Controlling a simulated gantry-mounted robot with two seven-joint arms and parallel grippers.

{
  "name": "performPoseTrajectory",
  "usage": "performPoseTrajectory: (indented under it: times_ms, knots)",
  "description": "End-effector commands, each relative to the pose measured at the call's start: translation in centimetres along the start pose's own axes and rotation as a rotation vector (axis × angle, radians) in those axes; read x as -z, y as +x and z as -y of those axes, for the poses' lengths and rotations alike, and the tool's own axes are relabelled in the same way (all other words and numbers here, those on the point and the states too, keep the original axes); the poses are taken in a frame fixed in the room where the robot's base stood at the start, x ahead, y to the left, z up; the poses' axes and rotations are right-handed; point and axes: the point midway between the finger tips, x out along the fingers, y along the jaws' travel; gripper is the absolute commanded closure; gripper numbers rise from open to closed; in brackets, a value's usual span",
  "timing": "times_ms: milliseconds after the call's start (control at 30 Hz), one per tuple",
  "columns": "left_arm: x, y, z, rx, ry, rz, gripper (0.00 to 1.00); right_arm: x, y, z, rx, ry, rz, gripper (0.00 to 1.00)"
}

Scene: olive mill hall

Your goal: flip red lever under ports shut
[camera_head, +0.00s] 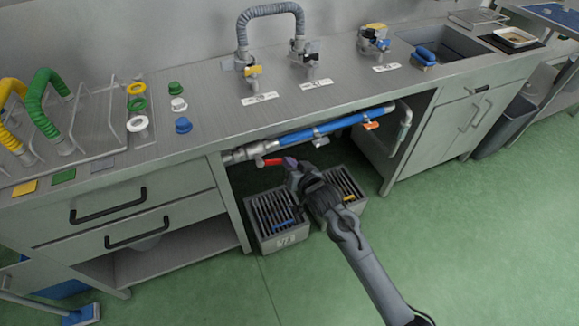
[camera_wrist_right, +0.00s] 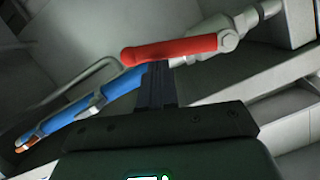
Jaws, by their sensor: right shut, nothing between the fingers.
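The red lever (camera_head: 270,162) is on a metal valve at the left end of the blue pipe, under the counter. In the right wrist view the red lever (camera_wrist_right: 172,48) reaches left from its grey valve (camera_wrist_right: 229,38), at a slight angle to the blue pipe (camera_wrist_right: 80,112). My right gripper (camera_head: 287,163) is at the lever's free end. Its closed fingers (camera_wrist_right: 158,70) are empty and end right at the lever's edge; I cannot tell whether they touch it. They are not around it. My left gripper is not in view.
Slatted grey crates (camera_head: 272,212) stand on the floor below the pipe. An orange lever (camera_head: 371,126) sits further right along the pipe. The counter edge (camera_head: 330,98) overhangs the pipe. A drawer cabinet (camera_head: 130,215) borders the opening on the left. The green floor (camera_head: 470,230) in front is clear.

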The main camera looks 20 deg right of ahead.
Motion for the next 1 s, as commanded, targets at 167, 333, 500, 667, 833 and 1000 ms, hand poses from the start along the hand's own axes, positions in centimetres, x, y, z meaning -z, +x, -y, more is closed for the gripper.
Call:
performPoseTrajectory:
  times_ms: [167,333,500,667,833,1000]
  knots:
    - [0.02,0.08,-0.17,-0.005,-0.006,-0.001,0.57,-0.12,0.15,0.03,0.0,0.0,-0.001,1.0]
    - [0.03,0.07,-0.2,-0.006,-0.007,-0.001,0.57,-0.12,0.14,0.02,0.0,0.0,0.0,1.0]
    - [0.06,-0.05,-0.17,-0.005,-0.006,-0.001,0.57,-0.15,0.13,0.0,0.002,0.006,0.0,1.0]
    - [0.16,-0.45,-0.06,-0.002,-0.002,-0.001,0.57,-0.37,0.2,-0.08,0.009,0.038,0.002,1.0]
    - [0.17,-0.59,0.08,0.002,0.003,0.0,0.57,-0.55,0.25,-0.11,0.017,0.059,0.0,1.0]
    - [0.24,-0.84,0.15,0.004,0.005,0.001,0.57,-0.75,0.3,-0.21,0.023,0.083,0.001,1.0]
